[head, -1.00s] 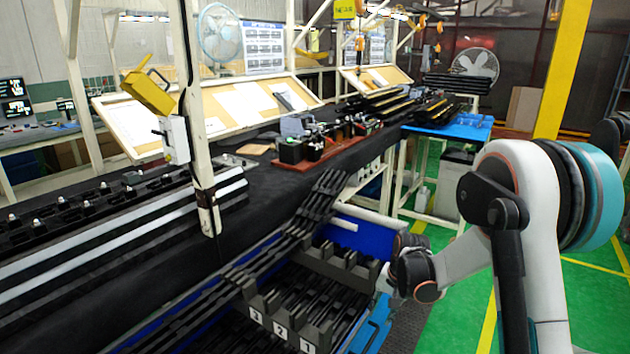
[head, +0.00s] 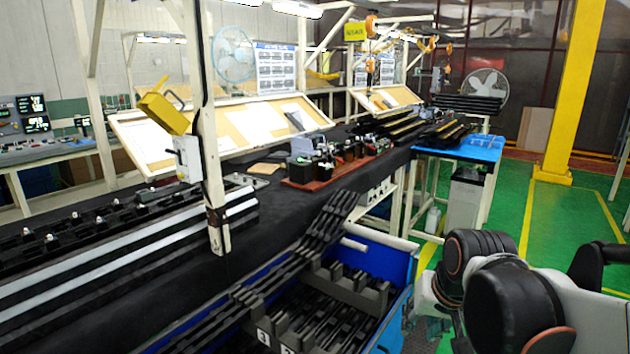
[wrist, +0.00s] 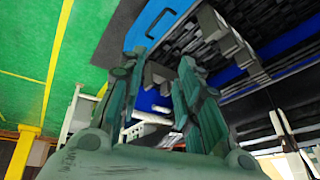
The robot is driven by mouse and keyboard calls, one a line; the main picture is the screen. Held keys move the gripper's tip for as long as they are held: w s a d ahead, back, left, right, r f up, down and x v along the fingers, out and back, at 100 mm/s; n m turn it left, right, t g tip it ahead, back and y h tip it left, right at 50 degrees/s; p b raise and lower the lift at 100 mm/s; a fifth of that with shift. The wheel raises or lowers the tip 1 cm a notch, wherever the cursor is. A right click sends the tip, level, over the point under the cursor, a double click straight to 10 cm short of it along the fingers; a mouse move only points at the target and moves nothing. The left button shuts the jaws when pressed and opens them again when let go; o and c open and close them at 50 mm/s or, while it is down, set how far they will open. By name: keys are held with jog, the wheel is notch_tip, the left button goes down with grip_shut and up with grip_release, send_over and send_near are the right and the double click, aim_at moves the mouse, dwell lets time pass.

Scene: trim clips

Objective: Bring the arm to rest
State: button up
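My gripper (wrist: 160,60) shows in the wrist view with its two green-grey fingers apart and nothing between them. Behind the fingers are the blue cart (wrist: 155,20) and its dark slotted rack. In the head view my arm is folded at the lower right, to the right of the blue cart (head: 392,258); my gripper's fingers are not visible there. Black trim strips (head: 300,245) lie slanting across the cart's left side, and more dark strips lie in its numbered rack (head: 345,285).
A long black workbench (head: 240,270) runs along the left with a cream post (head: 212,150) in front. A blue-topped table (head: 480,148) stands behind the cart. A yellow column (head: 570,95) stands at the right. Green floor (head: 545,215) is open around it.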

jog(key=s+n+t, duration=0.2)
jog(key=s, duration=1)
jog(key=shift+s+r+n, duration=0.15)
jog(key=shift+r+n, duration=0.15)
jog(key=shift+r, duration=0.15)
